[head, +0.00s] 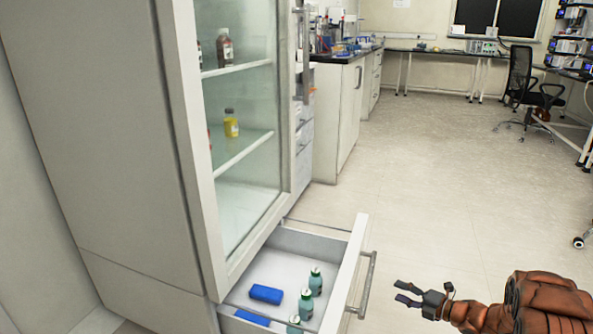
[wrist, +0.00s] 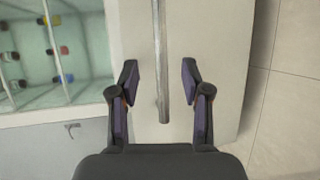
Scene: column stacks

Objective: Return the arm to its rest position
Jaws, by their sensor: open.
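My gripper (head: 405,293) is at the lower right of the head view, its fingers spread and empty, pointing left towards the open drawer (head: 347,262). A gap shows between the fingertips and the drawer's metal bar handle (head: 368,283). In the wrist view my gripper (wrist: 160,78) is open, and a metal bar (wrist: 160,45) on a pale panel appears in line between its fingers. I cannot tell the distance there. My reddish-brown arm (head: 545,305) stretches in from the lower right corner.
The drawer holds a blue box (head: 266,294) and green bottles (head: 315,281). Above it stands a glass-fronted cabinet (head: 185,110) with a yellow bottle (head: 231,124). The floor (head: 450,180) to the right is clear. A black chair (head: 525,85) stands at the far right.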

